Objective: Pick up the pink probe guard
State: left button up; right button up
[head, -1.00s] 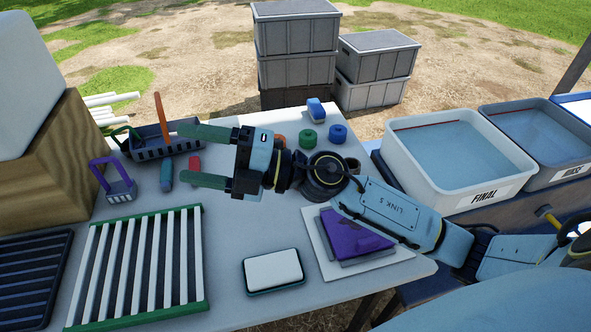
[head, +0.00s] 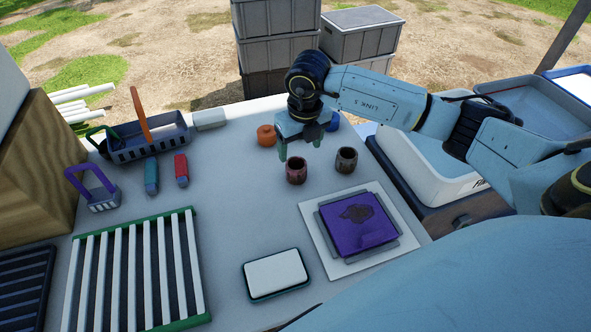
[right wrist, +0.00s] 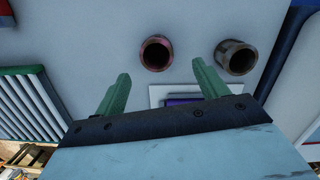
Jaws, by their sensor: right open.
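The pink probe guard (head: 296,171) is a small, open-topped, dull reddish cup with dark stains, standing upright on the table. It also shows in the right wrist view (right wrist: 155,54), with a pinkish rim, just beyond the fingertips. My right gripper (head: 301,148) points down above and slightly behind it, open and empty. In the right wrist view, its two green fingers (right wrist: 161,76) are spread apart, with bare table between them and the guard a little ahead. My left gripper is not in view.
A similar grey-brown cup (head: 346,160) stands close to the right. An orange spool (head: 266,135) and a partly hidden blue spool (head: 333,122) are behind.

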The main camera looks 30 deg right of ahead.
aim_at(296, 164)
jog(key=f, duration=0.3)
jog(key=shift+w, duration=0.2)
notch_tip(296, 164, down, 2)
jog(key=shift+w+a, duration=0.1)
jog(key=f, duration=0.4)
jog(key=shift+w+a+f+b, duration=0.1)
jog(key=shift+w+a+b, duration=0.05)
jog(key=shift+w+b, duration=0.2)
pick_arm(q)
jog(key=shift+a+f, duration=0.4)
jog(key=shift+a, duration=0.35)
pick_arm(e)
jog(key=c, duration=1)
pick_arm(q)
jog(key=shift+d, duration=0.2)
pick_arm(e)
jog(key=shift+c, duration=0.3)
